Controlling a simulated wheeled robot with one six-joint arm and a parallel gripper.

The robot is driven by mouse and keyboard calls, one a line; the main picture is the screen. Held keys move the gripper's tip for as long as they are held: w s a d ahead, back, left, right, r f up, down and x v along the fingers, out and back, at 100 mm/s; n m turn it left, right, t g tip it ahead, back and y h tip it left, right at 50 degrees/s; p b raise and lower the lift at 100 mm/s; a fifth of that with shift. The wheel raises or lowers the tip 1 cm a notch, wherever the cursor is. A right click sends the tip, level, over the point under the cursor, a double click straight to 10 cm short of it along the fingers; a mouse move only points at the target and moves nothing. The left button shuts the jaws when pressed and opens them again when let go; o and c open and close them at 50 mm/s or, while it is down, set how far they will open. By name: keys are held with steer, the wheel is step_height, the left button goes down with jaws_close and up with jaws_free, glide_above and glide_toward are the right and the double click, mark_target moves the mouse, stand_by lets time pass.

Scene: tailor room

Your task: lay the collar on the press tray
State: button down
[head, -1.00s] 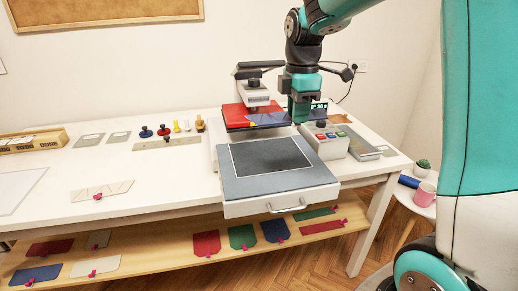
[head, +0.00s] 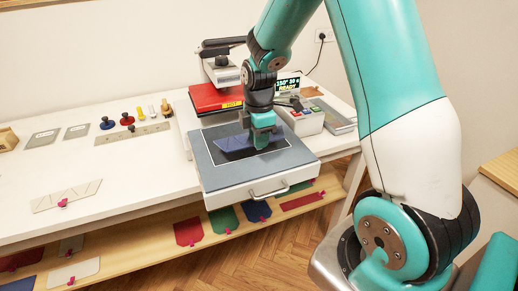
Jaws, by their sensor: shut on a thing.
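My gripper (head: 262,146) is shut on the blue collar (head: 234,144) and points down over the press tray (head: 225,180). The collar spreads to both sides of the fingers, over the back part of the dark, white-outlined area on the grey tray. I cannot tell whether the collar touches the tray or hangs just above it. The fingers hide the collar's middle. The tray is pulled out in front of the press, with its handle (head: 268,195) at the front.
The red press head (head: 212,97) stands behind the tray. A control box (head: 302,119) with a display reading READY is to the right. Several coloured pieces lie on the lower shelf (head: 150,240). The table's left side has free room.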

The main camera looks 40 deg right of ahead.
mark_target(259, 162)
steer(key=shift+f, duration=2.4)
steer(key=shift+f, duration=0.3)
steer(key=c, duration=1)
jaws_free()
steer(key=shift+c, duration=0.2)
steer(key=shift+r, duration=0.1)
steer(key=shift+r, duration=0.1)
